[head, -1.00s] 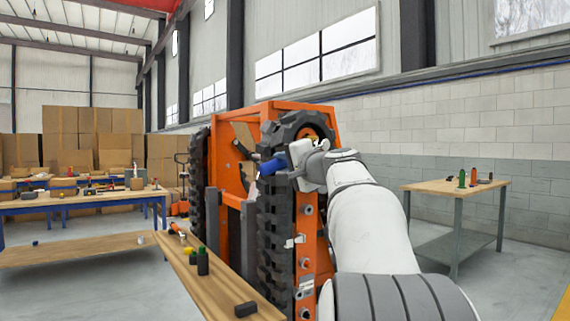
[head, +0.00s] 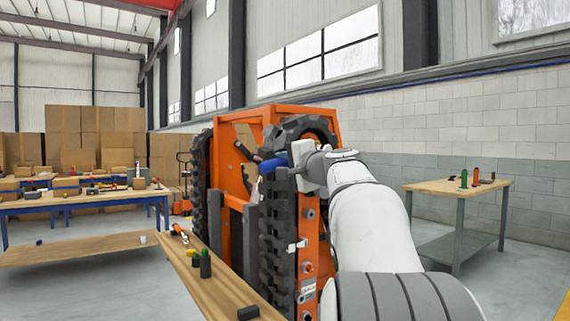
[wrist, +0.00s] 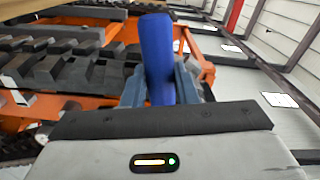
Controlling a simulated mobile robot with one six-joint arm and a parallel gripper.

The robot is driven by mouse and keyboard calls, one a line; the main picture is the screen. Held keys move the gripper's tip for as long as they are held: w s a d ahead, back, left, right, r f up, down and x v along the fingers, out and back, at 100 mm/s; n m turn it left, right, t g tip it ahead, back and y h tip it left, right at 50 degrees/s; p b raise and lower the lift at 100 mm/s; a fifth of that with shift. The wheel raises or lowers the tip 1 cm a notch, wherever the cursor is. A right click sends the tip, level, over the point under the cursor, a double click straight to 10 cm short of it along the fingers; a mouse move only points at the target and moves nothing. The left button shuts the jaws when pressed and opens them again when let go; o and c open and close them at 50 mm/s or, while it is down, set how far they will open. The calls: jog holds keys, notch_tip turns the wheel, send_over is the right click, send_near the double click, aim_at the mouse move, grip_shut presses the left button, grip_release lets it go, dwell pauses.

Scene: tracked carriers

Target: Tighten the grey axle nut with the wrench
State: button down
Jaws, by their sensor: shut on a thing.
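My gripper (wrist: 159,88) is shut on the blue handle of a tool, which I take to be the wrench (wrist: 155,45). In the head view the blue handle (head: 272,165) sticks out to the left of my gripper, beside the upper part of the tracked carrier (head: 312,205). A small pale piece shows just below its left end; I cannot tell whether it is the wrench's head. Grey round fittings (head: 309,213) show on the carrier's orange side. I cannot tell which one, if any, is the axle nut, and my arm hides part of that side.
A narrow wooden bench (head: 218,293) with small tools and a black block stands at the carrier's front left. A longer workbench (head: 95,199) is at the left, a small table (head: 455,187) at the right. Cardboard boxes are stacked behind. Open floor lies between the benches.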

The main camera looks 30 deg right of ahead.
jog(key=shift+a+r+m+p, duration=0.15)
jog(key=shift+r+m+p, duration=0.45)
jog(key=shift+r+p, duration=0.35)
jog(key=shift+f, duration=0.1)
jog(key=shift+r+m+p, duration=0.6)
jog(key=shift+r+p, duration=0.1)
jog(key=shift+p, duration=0.45)
jog(key=shift+r, duration=0.15)
jog(key=shift+r+m+p, duration=0.5)
jog(key=shift+r+p, duration=0.15)
jog(key=shift+p, duration=0.45)
